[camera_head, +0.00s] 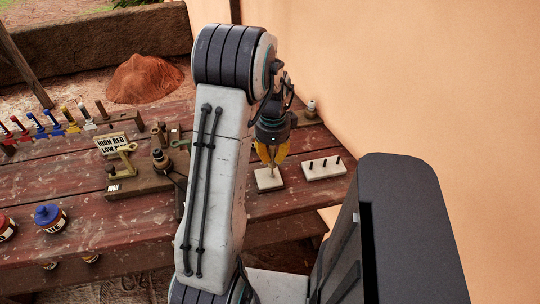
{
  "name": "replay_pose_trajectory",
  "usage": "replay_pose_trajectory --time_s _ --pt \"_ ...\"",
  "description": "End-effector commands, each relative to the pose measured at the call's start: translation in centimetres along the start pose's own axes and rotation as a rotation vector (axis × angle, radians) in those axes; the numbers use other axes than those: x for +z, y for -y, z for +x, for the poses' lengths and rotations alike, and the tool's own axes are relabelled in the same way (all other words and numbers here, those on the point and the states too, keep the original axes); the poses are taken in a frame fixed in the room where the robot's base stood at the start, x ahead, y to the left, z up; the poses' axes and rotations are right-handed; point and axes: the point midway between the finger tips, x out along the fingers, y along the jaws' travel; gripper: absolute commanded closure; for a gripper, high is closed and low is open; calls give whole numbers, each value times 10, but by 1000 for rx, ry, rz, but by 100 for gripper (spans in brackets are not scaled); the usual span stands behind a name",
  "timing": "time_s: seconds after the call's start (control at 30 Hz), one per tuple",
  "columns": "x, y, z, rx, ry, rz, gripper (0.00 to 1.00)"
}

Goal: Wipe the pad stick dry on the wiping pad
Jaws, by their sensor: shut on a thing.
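My gripper (271,160) points straight down near the right end of the red plank table, its yellow fingers shut around a slim stick. Little of the pad stick (271,169) shows; its lower end appears between the fingertips. A flat pale square, which looks like the wiping pad (268,184), lies on the table directly beneath the fingers. The stick's tip is at or just above the pad; I cannot tell if it touches. The stick's upper part is hidden by the gripper.
A pale block with several black pegs (323,168) stands just right of the pad. A wooden fixture (137,182) and a sign (111,144) stand left, beyond my arm. A blue-lidded pot (49,217) is at front left. The wall (420,80) rises close on the right.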

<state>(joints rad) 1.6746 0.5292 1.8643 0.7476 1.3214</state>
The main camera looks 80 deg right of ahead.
Motion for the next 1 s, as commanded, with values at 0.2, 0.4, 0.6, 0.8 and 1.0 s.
replay_pose_trajectory --time_s 0.2,0.4,0.6,0.8,1.0 --pt "0 0 0 0 0 0 100" --pt "0 0 -6 -1 0 0 100" --pt "0 0 -18 -1 0 0 100" --pt "0 0 -30 -1 0 0 100" --pt "0 0 -42 -1 0 0 100"
